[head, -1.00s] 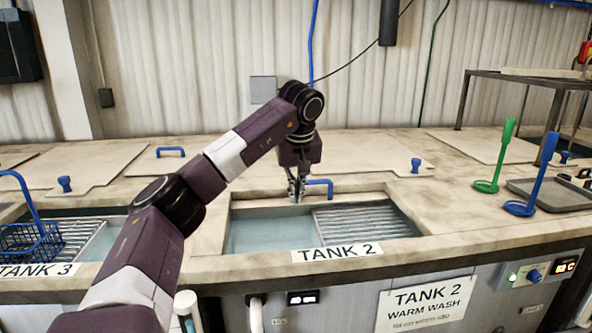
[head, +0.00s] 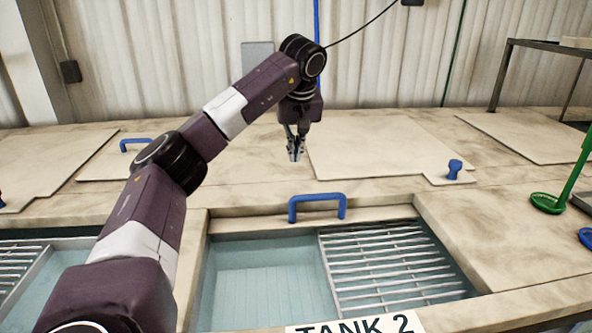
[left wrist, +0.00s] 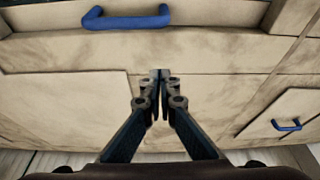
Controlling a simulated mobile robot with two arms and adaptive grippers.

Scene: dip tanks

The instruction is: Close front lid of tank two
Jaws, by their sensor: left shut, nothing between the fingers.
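Tank two (head: 265,280) is open at its front in the head view, with water and a slatted metal rack (head: 390,270) showing inside. Its front lid (head: 380,213) shows as a narrow strip at the back edge of the opening, with a blue handle (head: 317,205) on it. The handle also shows in the left wrist view (left wrist: 127,21). My left gripper (head: 296,152) is shut and empty, above the worktop behind the handle and apart from it. In the left wrist view its fingertips (left wrist: 159,80) meet over bare worktop. My right gripper is not in view.
A flat lid with a blue knob (head: 455,169) lies behind the tank to the right. Another lid with a blue handle (head: 135,144) lies to the left. A green tool (head: 560,195) stands at the right edge. The wall (head: 400,60) closes off the back.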

